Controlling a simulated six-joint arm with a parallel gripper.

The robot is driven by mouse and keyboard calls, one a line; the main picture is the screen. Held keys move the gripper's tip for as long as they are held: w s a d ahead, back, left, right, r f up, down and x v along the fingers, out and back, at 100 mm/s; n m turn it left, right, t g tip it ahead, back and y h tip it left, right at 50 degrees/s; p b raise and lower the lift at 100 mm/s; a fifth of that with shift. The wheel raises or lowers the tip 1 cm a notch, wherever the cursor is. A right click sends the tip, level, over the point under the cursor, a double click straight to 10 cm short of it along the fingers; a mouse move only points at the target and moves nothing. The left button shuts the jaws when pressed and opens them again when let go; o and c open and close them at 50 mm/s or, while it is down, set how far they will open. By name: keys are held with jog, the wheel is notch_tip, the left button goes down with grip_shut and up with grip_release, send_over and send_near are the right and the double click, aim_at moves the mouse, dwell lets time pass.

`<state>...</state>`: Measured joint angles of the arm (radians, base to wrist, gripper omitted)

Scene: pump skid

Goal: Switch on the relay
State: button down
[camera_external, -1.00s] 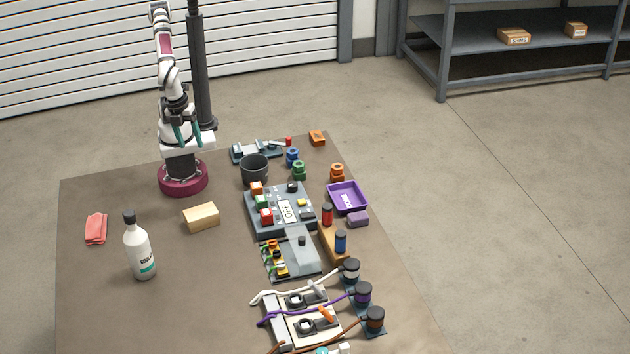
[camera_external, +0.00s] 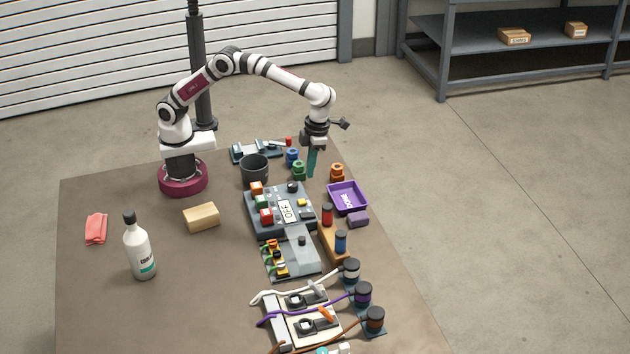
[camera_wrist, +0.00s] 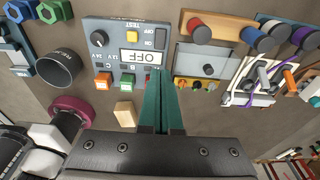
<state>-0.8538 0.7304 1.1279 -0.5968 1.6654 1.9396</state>
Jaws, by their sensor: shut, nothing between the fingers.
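A grey control box (camera_external: 272,194) stands mid-table. Its display (camera_wrist: 139,56) reads OFF. In the wrist view it carries a black knob (camera_wrist: 98,38), a yellow button (camera_wrist: 132,36) by the word TEST, and orange (camera_wrist: 103,83), green (camera_wrist: 128,80) and red (camera_wrist: 150,74) blocks along one edge. A black part by ON and OFF lettering (camera_wrist: 160,38) is small. I cannot tell for sure which part is the relay. My gripper (camera_external: 312,176) is shut and empty, teal fingers pointing down, above the table near the box's far end. The fingers (camera_wrist: 160,80) hide part of the box's edge.
A grey module (camera_external: 300,262) with coloured wires adjoins the box. A dark bin (camera_external: 254,169), green (camera_external: 299,171) and blue nuts, a purple tray (camera_external: 347,196) and a wooden rack with cylinders (camera_external: 334,245) stand around. A bottle (camera_external: 139,250) and tan block (camera_external: 201,217) are left.

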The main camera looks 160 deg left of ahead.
aim_at(304, 215)
jog(key=f, duration=0.4)
jog(key=d+f, duration=0.1)
jog(key=f, duration=0.4)
jog(key=d+f, duration=0.1)
jog(key=f, duration=0.4)
jog(key=shift+f+y, duration=0.15)
jog(key=shift+y, duration=0.15)
jog(key=shift+a, duration=0.75)
jog(key=shift+r, duration=0.2)
